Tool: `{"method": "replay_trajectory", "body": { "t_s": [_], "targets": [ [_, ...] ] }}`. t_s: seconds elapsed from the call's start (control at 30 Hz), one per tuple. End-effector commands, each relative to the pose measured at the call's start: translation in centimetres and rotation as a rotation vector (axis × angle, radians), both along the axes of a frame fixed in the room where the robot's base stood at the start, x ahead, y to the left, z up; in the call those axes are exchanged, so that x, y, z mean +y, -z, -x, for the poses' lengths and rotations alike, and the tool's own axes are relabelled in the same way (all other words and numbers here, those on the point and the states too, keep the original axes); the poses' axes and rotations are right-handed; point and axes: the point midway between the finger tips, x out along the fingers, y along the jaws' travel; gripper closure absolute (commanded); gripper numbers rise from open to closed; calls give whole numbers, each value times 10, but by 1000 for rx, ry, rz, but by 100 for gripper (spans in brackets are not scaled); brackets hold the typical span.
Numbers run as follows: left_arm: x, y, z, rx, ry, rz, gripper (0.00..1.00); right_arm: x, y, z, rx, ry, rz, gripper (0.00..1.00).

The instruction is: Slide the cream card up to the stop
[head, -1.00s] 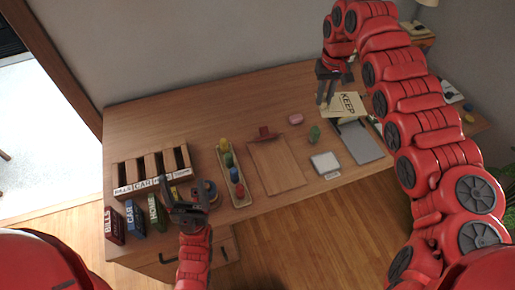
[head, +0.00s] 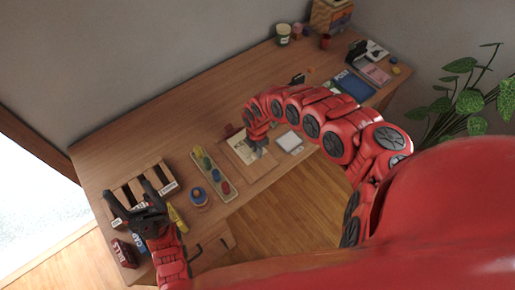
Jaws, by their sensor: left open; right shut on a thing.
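The cream card (head: 240,150) with dark lettering lies over the wooden clipboard (head: 262,176) in the middle of the desk. The red clip (head: 230,130) at the board's far end is next to the card; whether they touch is unclear. My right gripper (head: 256,151) is shut on the card's right part, and the fingertips are small and partly hidden. My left gripper (head: 128,190) is open and empty above the slotted wooden rack (head: 168,186) at the desk's left end.
A tray of coloured pegs (head: 211,175) and a round blue-topped thing (head: 198,196) stand left of the board. A white-grey pad (head: 290,142) lies to its right. A red box (head: 124,252) stands at the front left. The desk behind the tray is clear.

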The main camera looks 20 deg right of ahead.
Motion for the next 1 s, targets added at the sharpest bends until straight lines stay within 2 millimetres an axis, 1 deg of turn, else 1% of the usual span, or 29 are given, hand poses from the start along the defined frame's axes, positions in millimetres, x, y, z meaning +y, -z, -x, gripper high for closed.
{"method": "replay_trajectory", "body": {
  "t_s": [0.03,0.6,0.8,1.0],
  "targets": [
    [0,6,0,0,0,0,22,0,6,0,1,1,0,100],
    [0,48,0,0,0,0,22,-1,54,1,4,4,1,100],
    [0,55,0,0,0,0,22,-1,62,0,2,5,1,100],
    [0,55,0,0,0,0,22,-1,62,0,2,5,1,100]
  ]
}}
